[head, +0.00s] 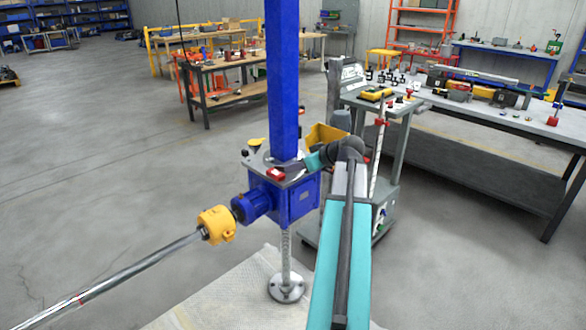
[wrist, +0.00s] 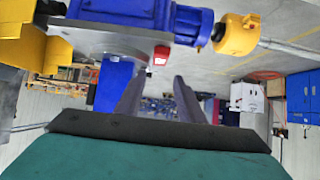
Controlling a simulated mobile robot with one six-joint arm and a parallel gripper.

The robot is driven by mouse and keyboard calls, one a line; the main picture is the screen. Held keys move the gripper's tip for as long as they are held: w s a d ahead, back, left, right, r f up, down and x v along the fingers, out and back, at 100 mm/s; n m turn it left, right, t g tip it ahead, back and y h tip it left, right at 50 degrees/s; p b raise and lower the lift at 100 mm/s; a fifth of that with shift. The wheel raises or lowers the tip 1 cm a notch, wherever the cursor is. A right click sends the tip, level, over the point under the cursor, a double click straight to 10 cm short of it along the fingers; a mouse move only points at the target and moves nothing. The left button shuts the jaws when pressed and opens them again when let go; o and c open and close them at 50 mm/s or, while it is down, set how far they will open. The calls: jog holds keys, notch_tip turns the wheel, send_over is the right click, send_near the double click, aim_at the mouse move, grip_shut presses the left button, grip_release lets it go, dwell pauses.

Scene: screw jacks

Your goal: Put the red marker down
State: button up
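The red marker (head: 276,174) is a small red block with a pale patch at the front edge of the top plate of the blue screw jack (head: 296,203). In the wrist view, which looks upside down, the red marker (wrist: 161,55) shows against the plate's edge, just past the fingertips and in line with the gap between them. My gripper (wrist: 161,80) has its two dark fingers apart, with nothing visible between them. In the head view my gripper (head: 287,170) reaches over the plate from the right, close beside the marker. Exact contact with the plate is hard to tell.
The blue column (head: 283,80) rises behind my gripper. The blue motor (head: 251,206), yellow coupling (head: 216,225) and long shaft (head: 120,276) run off to the left. A yellow-topped item (head: 255,143) stands on the plate's back left. A grey cart (head: 385,105) stands to the right.

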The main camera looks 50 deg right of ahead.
jog(key=shift+s, duration=0.1)
dwell(0.7)
jog(key=w+a+f+g+y, duration=0.1)
jog(key=w+a+f+g, duration=0.15)
jog(key=a+f, duration=0.65)
jog(key=w+a+f+g+y, duration=0.15)
jog(key=w+a+f, duration=0.25)
jog(key=a+f, duration=0.55)
jog(key=s+a+f+g+y, duration=0.2)
jog(key=s+a+f+g, duration=0.15)
jog(key=a+f, duration=1.3)
jog(key=s+a+f+g, duration=0.5)
jog(key=s+a+f, duration=0.5)
jog(key=a+f, duration=0.3)
jog(key=s+a+f+g+h, duration=0.2)
jog(key=s+a+f, duration=0.1)
jog(key=s, duration=0.6)
jog(key=s+a+f+g+h, duration=0.1)
jog(key=s+a+f+g, duration=0.1)
jog(key=s+f, duration=0.4)
jog(key=s+a, duration=0.1)
jog(key=s, duration=0.2)
jog(key=shift+f+n+h, duration=0.2)
jog(key=shift+n+h, duration=0.15)
jog(key=shift+n, duration=0.05)
